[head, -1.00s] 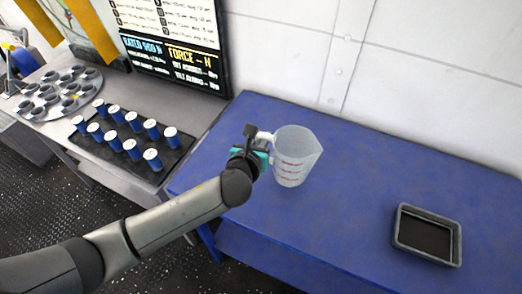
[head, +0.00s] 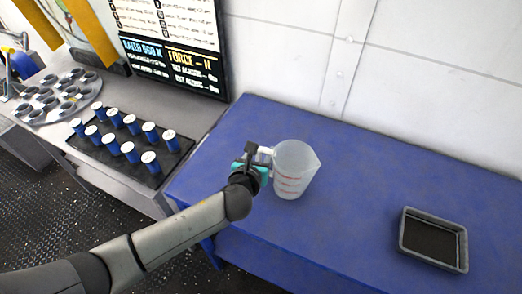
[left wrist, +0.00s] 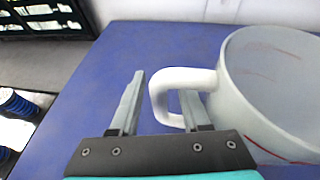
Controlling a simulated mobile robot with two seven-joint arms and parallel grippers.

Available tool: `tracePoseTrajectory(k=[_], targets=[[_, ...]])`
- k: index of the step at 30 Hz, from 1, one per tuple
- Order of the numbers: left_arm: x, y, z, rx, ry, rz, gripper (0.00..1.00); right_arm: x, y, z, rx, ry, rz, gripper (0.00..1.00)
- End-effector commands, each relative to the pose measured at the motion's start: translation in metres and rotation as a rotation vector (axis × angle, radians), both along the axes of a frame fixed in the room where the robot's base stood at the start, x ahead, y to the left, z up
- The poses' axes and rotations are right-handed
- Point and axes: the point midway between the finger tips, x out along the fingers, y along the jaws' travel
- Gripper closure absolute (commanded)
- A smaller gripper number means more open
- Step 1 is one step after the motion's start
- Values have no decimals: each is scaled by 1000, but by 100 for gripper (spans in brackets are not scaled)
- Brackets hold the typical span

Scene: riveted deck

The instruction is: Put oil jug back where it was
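The oil jug (head: 296,172) is a translucent white measuring jug with red markings. It appears to stand upright on the blue table (head: 370,190), left of the middle. Its handle points left, toward my left gripper (head: 258,163). In the left wrist view, the left gripper (left wrist: 162,95) is open around the handle of the jug (left wrist: 262,85). One finger is outside the handle with a small gap, and the other passes inside the loop. My right gripper is not in view.
A dark shallow tray (head: 434,239) lies on the table at the right. A black mat (head: 128,150) with several blue, white-topped cylinders and a grey round-holed tray (head: 54,95) stand on the left bench. The table between jug and dark tray is clear.

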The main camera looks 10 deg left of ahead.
Motion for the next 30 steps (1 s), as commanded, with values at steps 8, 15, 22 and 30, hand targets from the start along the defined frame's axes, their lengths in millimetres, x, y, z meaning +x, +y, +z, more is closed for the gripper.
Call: tracePoseTrajectory(k=[8, 15, 22, 30], targets=[[0, 0, 2, 0, 0, 0, 51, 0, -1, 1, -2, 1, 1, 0], [-20, 3, 12, 1, 2, -1, 51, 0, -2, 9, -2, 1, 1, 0], [-59, 8, 30, 1, 2, -1, 51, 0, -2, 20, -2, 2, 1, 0], [-98, 14, 45, 1, 2, 0, 51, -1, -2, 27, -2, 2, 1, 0]])
